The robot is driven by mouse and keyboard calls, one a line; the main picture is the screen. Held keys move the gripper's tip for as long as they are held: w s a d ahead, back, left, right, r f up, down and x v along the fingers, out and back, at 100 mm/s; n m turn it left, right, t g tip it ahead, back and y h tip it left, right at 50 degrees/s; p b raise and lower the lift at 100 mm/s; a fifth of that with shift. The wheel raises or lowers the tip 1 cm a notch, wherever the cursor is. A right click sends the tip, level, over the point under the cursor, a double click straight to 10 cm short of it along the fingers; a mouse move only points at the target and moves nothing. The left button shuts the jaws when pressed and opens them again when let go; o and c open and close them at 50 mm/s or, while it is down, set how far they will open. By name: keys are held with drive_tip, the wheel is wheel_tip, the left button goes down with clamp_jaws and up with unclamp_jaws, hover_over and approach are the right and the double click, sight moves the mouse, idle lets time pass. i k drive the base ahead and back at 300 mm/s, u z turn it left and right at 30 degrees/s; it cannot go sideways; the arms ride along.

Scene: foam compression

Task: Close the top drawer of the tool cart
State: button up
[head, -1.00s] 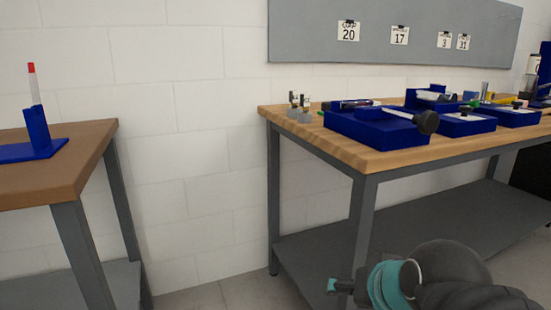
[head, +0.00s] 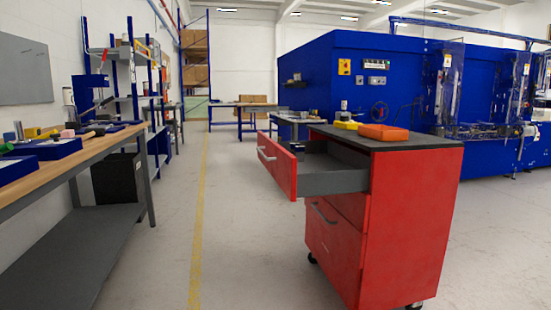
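The red tool cart (head: 408,215) with a dark top stands on wheels right of centre in the head view. Its top drawer (head: 277,165) is pulled out to the left, with its red front and silver handle (head: 267,154) well clear of the cart body. The grey side of the drawer shows, and some dark contents show inside. The lower drawers (head: 335,222) look shut. My gripper is not in the view now.
An orange box (head: 384,132) and a yellow item (head: 346,125) lie on the cart top. A wooden workbench (head: 70,160) with blue trays runs along the left. Open floor (head: 235,240) with a yellow line (head: 199,215) lies between bench and cart. A blue machine (head: 420,80) stands behind.

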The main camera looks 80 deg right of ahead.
sight(340, 169)
drive_tip(key=z, duration=2.75)
drive_tip(key=i, duration=0.1)
drive_tip(key=u, duration=0.05)
